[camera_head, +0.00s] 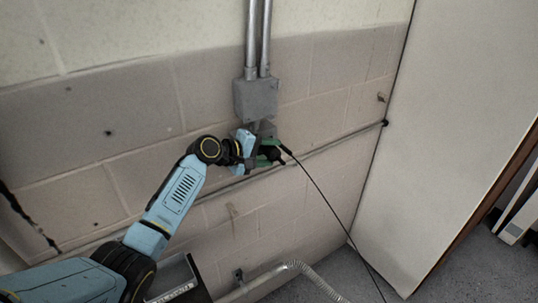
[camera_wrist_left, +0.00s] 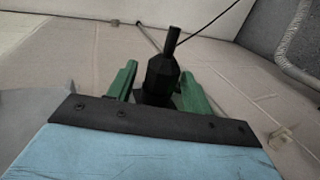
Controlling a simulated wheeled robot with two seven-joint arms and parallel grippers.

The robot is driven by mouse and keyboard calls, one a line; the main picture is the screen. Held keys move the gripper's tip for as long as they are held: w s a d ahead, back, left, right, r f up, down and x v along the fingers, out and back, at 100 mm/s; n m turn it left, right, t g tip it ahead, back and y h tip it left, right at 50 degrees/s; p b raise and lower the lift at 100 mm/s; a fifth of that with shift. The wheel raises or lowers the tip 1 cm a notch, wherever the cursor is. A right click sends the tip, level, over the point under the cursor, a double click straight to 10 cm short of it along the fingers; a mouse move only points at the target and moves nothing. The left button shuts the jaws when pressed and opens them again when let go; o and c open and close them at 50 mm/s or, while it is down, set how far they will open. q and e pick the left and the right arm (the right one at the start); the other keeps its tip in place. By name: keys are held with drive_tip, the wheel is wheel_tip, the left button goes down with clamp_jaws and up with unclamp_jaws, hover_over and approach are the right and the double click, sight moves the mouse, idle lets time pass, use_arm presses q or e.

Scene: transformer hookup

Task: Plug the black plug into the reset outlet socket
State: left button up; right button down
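My left gripper (camera_head: 270,152) is at the wall, just below a grey electrical box (camera_head: 256,98). Its green fingers stand on either side of the black plug (camera_wrist_left: 162,75), which also shows small and dark in the head view (camera_head: 275,153). The fingers look closed on the plug body in the left wrist view. A thin black cord (camera_head: 320,190) runs from the plug down to the floor. A smaller grey part (camera_head: 265,128) shows under the box, partly behind my gripper. No socket face is clearly visible, and I cannot tell whether the plug touches one. My right gripper is out of view.
Two metal conduits (camera_head: 258,35) rise from the box. A horizontal pipe (camera_head: 335,143) runs along the block wall behind the gripper. A large pale panel (camera_head: 440,130) stands at the right. A flexible hose (camera_head: 308,272) lies low near the floor.

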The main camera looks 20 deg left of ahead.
sight(282, 163)
use_arm(q)
drive_tip(key=shift+o, duration=0.7)
drive_tip(key=shift+s+d+f, duration=0.1)
drive_tip(key=s+d+p, duration=0.1)
drive_tip(key=d+p, duration=0.1)
drive_tip(key=shift+s+p, duration=0.25)
drive_tip(key=shift+p, duration=0.1)
drive_tip(key=shift+s+d+p, duration=0.8)
drive_tip(key=shift+d+p, duration=0.15)
drive_tip(key=shift+d, duration=0.05)
drive_tip(key=shift+a, duration=0.1)
drive_tip(key=b+v, duration=0.1)
drive_tip(key=v, duration=1.2)
drive_tip(key=shift+s, duration=0.15)
